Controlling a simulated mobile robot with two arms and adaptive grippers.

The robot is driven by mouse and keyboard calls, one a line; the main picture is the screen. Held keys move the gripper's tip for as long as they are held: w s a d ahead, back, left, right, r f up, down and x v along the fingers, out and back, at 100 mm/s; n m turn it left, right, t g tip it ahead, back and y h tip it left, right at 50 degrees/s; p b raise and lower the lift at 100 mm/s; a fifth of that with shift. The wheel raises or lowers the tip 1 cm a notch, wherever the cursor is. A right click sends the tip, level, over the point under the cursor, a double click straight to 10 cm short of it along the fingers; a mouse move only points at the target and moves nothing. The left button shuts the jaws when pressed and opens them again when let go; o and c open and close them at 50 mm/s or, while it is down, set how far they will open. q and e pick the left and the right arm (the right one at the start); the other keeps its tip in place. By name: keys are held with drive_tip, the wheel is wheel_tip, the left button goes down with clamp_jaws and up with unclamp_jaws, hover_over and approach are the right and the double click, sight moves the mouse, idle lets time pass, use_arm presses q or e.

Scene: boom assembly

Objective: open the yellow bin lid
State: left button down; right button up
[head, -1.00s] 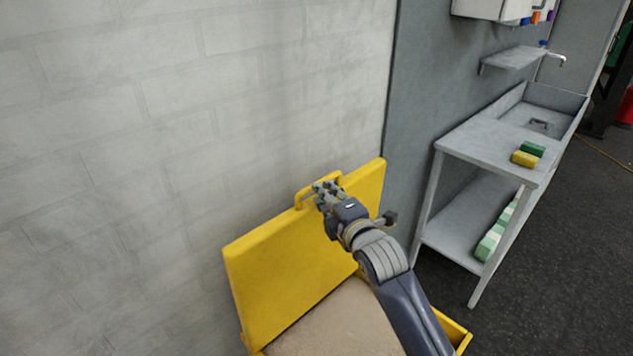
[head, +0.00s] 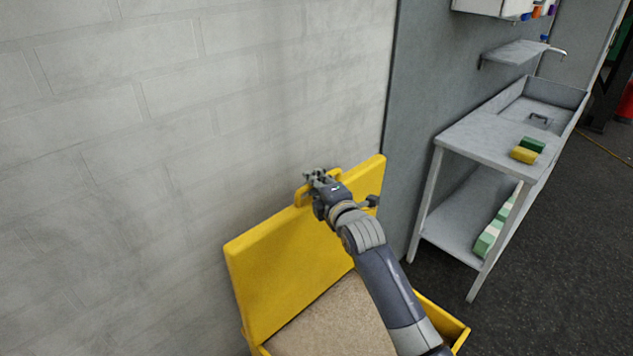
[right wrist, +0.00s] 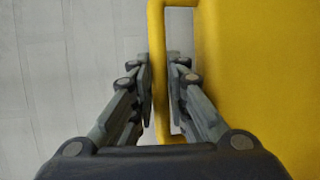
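The yellow bin (head: 455,334) stands at the bottom of the head view, against the wall. Its yellow lid (head: 290,265) is raised and leans back near the wall, and the bin's brownish inside shows. The lid's yellow handle (head: 300,196) is at its upper edge. My right gripper (head: 312,176) is at this handle. In the right wrist view its fingers (right wrist: 160,85) lie close on either side of the handle bar (right wrist: 159,110), which fills most of the space between them. The lid (right wrist: 260,70) fills the right side there. My left gripper is not in view.
A pale brick wall (head: 130,150) is close behind the lid. A grey panel (head: 425,70) and a metal sink table (head: 485,140) stand to the right, with a yellow and a green sponge on top. Dark floor (head: 580,230) is clear at the right.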

drive_tip(key=shift+m+t, duration=0.3)
drive_tip(key=shift+t, duration=0.4)
drive_tip(key=s+d, duration=0.5)
drive_tip(key=shift+f, duration=0.4)
clamp_jaws()
drive_tip(key=shift+s+d+r+y, duration=0.1)
drive_tip(key=shift+s+d+y, duration=0.1)
drive_tip(key=shift+y, duration=0.2)
drive_tip(key=shift+o, duration=2.1)
unclamp_jaws()
drive_tip(key=shift+s, duration=0.1)
drive_tip(key=v, duration=1.2)
